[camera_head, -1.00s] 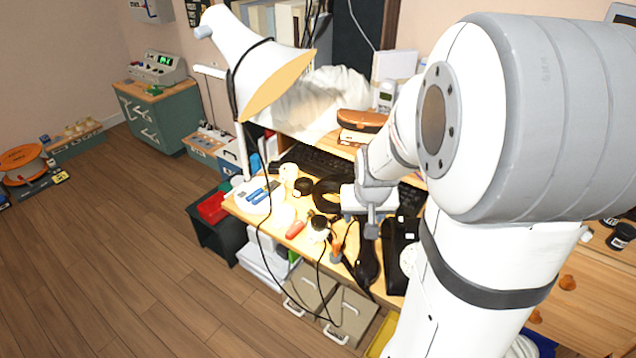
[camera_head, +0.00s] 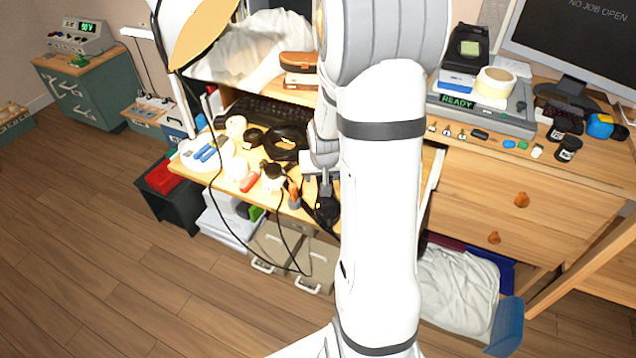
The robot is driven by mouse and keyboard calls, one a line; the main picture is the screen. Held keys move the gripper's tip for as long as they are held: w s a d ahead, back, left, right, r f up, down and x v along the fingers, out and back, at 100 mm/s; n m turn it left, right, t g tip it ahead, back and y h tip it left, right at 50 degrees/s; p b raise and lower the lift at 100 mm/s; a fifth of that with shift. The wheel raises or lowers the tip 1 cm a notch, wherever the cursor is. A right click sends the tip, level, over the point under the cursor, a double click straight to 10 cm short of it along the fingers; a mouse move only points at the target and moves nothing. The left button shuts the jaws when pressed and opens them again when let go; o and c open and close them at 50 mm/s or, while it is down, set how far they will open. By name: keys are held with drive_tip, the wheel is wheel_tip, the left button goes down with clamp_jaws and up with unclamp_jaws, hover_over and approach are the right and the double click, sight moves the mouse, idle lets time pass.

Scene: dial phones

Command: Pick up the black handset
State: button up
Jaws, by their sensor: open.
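The black handset (camera_head: 327,210) lies near the front edge of the wooden desk (camera_head: 185,170). Only one rounded dark end of it shows; the rest is hidden behind my white arm. My gripper (camera_head: 325,188) points down just above and behind this visible end in the picture. It is open, with nothing seen between its fingers. The picture does not show clearly whether it touches the handset. The phone's black base is hidden behind my arm.
An orange-handled tool (camera_head: 293,193), a red item (camera_head: 249,182) and a black coil (camera_head: 285,143) lie left of my gripper. Loose black cables hang over the desk front. A black keyboard (camera_head: 262,115) lies behind. A lamp (camera_head: 205,30) stands at left.

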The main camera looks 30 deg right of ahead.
drive_tip(key=shift+c, duration=0.4)
clamp_jaws()
drive_tip(key=shift+r, duration=0.15)
